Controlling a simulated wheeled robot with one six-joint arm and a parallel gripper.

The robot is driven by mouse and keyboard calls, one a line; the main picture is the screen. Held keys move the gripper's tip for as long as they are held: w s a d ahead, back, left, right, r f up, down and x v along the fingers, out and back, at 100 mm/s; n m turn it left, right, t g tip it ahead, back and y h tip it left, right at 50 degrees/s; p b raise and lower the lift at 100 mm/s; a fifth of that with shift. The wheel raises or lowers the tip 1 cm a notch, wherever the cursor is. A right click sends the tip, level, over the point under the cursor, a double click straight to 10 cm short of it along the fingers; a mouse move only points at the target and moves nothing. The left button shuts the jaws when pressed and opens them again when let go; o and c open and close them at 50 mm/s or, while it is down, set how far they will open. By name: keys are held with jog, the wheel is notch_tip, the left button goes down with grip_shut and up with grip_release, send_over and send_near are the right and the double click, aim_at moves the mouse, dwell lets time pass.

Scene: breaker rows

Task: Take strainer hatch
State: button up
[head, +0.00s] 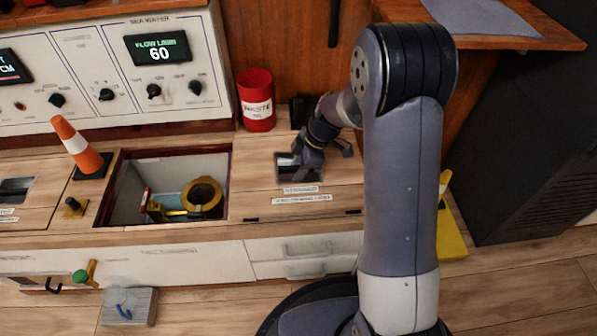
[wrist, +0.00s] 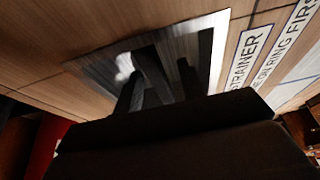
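The strainer hatch (head: 252,178) is a wooden panel lying flat in the counter, right of an open compartment. Its white label strips (head: 302,198) show in the head view, and "STRAINER" reads on the label (wrist: 249,57) in the wrist view. A metal pull plate (wrist: 92,70) is set in the hatch. My gripper (head: 291,164) points down at this plate. In the wrist view, my gripper's dark fingers (wrist: 158,88) stand apart at the plate, with a dark bar between them. Whether they touch the bar is hard to tell.
The open compartment (head: 122,205) holds a yellow ring-shaped part (head: 203,194). A red waste can (head: 256,108) stands behind the hatch, and an orange cone (head: 80,146) stands left of the opening. The control panel (head: 120,70) rises behind. A yellow object (head: 452,235) lies right of my arm.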

jog(key=shift+f, duration=0.1)
dwell(0.3)
jog(key=shift+c, duration=0.2)
grip_shut()
dwell(0.6)
dwell(0.6)
